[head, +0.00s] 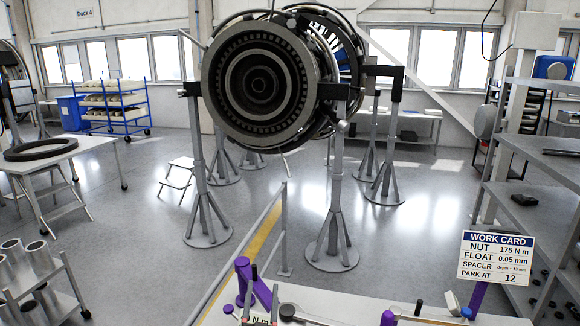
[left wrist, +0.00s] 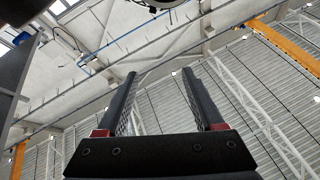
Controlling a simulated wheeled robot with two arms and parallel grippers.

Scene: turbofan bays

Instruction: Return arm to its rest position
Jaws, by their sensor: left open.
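My left gripper (left wrist: 160,73) shows in the left wrist view with its two dark fingers wide apart and nothing between them. The fingers point up toward the roof, against a background of beams and corrugated panels. My right gripper is not in view.
A turbofan engine (head: 258,85) stands on grey stands (head: 335,235) ahead. A bench (head: 300,300) with purple holders (head: 252,285) and a work card (head: 497,258) is close in front. Shelving (head: 540,150) stands at right, a table (head: 45,160) at left. Open floor (head: 130,220) lies left of the engine.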

